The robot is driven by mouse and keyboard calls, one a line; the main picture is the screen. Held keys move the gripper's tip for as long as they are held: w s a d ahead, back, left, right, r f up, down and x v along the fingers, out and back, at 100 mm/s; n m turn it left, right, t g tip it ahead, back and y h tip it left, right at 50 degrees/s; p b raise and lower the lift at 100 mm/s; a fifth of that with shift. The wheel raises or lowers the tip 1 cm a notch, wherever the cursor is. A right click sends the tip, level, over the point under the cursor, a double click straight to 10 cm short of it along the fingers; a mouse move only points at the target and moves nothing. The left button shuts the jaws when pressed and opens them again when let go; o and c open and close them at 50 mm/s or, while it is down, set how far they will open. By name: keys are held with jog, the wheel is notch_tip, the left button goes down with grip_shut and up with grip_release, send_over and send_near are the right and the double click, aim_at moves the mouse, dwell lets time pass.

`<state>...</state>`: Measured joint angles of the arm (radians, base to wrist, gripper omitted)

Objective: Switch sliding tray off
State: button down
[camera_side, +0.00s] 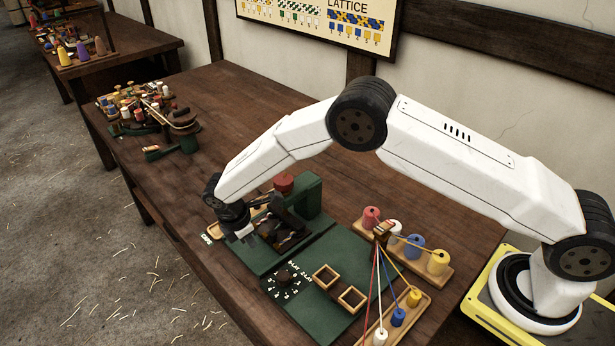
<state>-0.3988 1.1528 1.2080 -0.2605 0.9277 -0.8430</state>
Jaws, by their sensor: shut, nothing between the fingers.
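My gripper (243,237) is shut and empty, low over the left end of the green machine base (270,266). Behind it is a tan wooden tray (256,211), partly hidden by my arm and gripper. I cannot tell for sure whether this is the sliding tray or which way it is set. A dark mechanism stands just right of the gripper, beside a green block (309,194) and a red knob (284,182). I cannot tell whether the gripper touches any of it.
Coloured spools stand on a back rack (443,268) and a front rack (419,305), with threads between. A cluttered rack (150,110) stands at the far left. The table's middle is clear.

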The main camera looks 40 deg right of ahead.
jog(key=v, duration=1)
jog(key=shift+a, duration=0.2)
jog(key=shift+r, duration=0.1)
jog(key=s+d+r+m+t+y, duration=0.1)
jog(key=s+d+r+m, duration=0.1)
jog(key=s+d+m, duration=0.3)
jog(key=s+d+r+m+t+y, duration=0.1)
jog(key=s+d+r+m, duration=0.1)
jog(key=s+d+m, duration=0.3)
jog(key=s+d+r+m+t, duration=0.1)
jog(key=s+d+r+m, duration=0.1)
jog(key=s+d+m, duration=0.4)
jog(key=shift+s+d+r+y, duration=0.15)
jog(key=shift+s+d, duration=0.6)
jog(key=shift+s, duration=0.5)
jog(key=shift+s+d+r+y, duration=0.1)
jog(key=shift+s+d, duration=0.6)
jog(key=shift+s, duration=0.55)
jog(key=shift+s+d+r+y, duration=0.15)
jog(key=shift+s+d, duration=0.6)
jog(key=shift+s, duration=0.45)
